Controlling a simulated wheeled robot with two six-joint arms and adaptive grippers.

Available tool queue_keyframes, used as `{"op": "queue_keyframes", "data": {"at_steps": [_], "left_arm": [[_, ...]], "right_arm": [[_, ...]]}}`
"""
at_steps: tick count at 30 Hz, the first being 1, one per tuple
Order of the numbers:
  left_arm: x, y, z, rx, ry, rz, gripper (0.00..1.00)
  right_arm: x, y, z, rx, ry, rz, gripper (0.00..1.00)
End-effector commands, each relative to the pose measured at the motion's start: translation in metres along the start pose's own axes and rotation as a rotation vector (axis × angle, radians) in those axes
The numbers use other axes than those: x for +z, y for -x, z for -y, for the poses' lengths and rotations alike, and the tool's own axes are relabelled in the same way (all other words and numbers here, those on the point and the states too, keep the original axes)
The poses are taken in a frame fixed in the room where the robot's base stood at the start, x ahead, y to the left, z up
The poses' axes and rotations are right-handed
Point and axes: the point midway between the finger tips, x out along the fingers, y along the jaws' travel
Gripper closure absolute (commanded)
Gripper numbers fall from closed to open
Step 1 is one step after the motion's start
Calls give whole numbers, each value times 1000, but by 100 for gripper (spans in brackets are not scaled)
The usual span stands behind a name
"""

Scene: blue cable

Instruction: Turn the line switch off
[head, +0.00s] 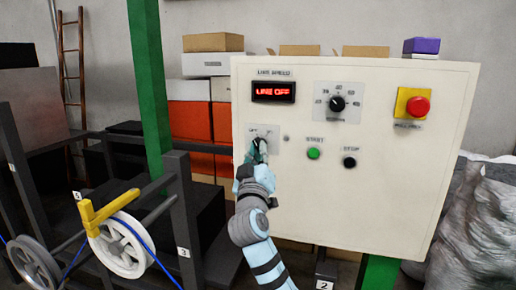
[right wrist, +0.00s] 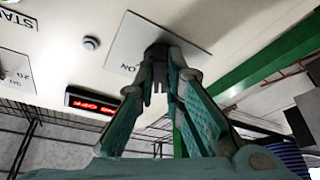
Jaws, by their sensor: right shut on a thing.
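The line switch is a small dark switch on a grey plate (head: 253,131) at the left of the cream control panel. My right gripper (head: 260,150) reaches it from below in the head view and mostly hides it. In the right wrist view the gripper (right wrist: 160,85) is shut on the switch's dark knob (right wrist: 157,50), in front of the plate (right wrist: 190,40) marked "ON". The red display (head: 273,92) under "LINE SPEED" reads "LINE OFF". My left gripper is not in view.
The panel (head: 380,200) also carries a black speed dial (head: 338,103), a green start button (head: 314,154), a black stop button (head: 350,162) and a red emergency button (head: 418,106). Dark rails and a white reel (head: 122,240) with blue cable stand at the left.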

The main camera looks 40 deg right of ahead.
Motion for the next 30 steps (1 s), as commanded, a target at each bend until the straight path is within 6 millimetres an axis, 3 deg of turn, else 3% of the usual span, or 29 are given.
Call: {"op": "queue_keyframes", "data": {"at_steps": [12, 13, 16, 26, 30], "left_arm": [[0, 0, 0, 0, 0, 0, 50], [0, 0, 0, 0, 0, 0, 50], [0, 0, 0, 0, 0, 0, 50], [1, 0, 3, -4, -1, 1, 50], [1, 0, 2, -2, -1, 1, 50]], "right_arm": [[0, 0, 0, -1, 7, -2, 100], [0, 0, 0, -1, 7, -3, 85], [0, 0, 0, -1, 7, -2, 70], [0, 3, 0, -2, 6, -2, 70], [0, 26, 0, -4, 4, -2, 70]]}}
